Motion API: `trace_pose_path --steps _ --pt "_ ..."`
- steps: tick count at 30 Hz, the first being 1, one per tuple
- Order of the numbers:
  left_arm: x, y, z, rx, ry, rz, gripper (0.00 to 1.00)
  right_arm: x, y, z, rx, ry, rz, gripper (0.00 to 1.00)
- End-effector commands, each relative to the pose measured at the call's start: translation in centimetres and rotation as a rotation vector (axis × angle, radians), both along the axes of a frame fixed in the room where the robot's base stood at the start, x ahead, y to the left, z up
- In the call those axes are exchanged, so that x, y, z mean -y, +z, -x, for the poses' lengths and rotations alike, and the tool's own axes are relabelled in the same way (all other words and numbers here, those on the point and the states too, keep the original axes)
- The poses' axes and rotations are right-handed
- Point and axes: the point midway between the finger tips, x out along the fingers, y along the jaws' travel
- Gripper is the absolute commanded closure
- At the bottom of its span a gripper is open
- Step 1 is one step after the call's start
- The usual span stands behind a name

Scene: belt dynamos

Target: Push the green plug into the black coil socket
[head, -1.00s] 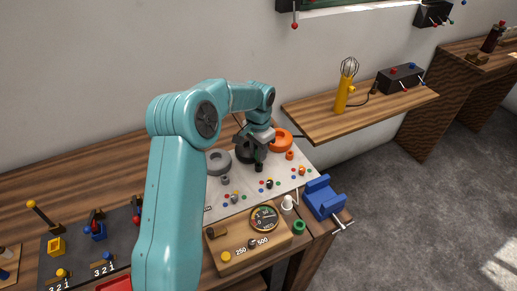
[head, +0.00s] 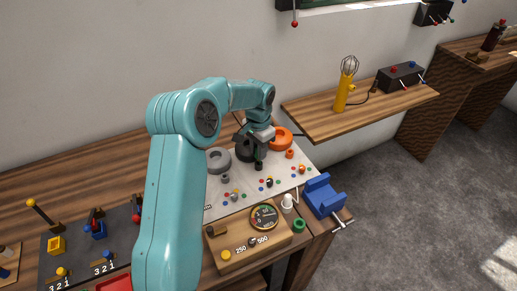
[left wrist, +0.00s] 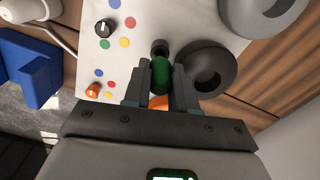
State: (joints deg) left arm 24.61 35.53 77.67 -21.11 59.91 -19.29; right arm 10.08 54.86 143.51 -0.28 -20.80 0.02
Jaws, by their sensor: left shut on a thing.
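My left gripper (head: 259,149) is over the white panel, beside the black coil. In the left wrist view my left gripper (left wrist: 161,80) is shut on the green plug (left wrist: 161,72), one finger on each side. The plug's end meets or overlaps the small black coil socket (left wrist: 159,47); I cannot tell whether it is inside it. The black socket (head: 259,167) shows just below the fingertips in the head view. The black coil (left wrist: 207,68) lies right beside the right finger in the left wrist view. My right gripper is not in view.
A grey coil (head: 218,161) and an orange coil (head: 281,140) flank the black one on the white panel (head: 211,191). Grey (head: 225,180) and orange (head: 290,155) sockets stand nearby. A blue holder (head: 322,196) and a meter box (head: 250,243) are near the front.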

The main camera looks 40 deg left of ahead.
Motion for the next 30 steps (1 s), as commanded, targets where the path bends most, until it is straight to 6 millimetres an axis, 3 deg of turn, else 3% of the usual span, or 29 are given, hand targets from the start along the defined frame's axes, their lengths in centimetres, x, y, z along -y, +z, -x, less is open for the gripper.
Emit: trace_pose_path --steps 30 --pt "0.0 -1.0 0.0 0.0 0.0 0.0 1.0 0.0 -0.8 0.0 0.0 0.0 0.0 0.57"
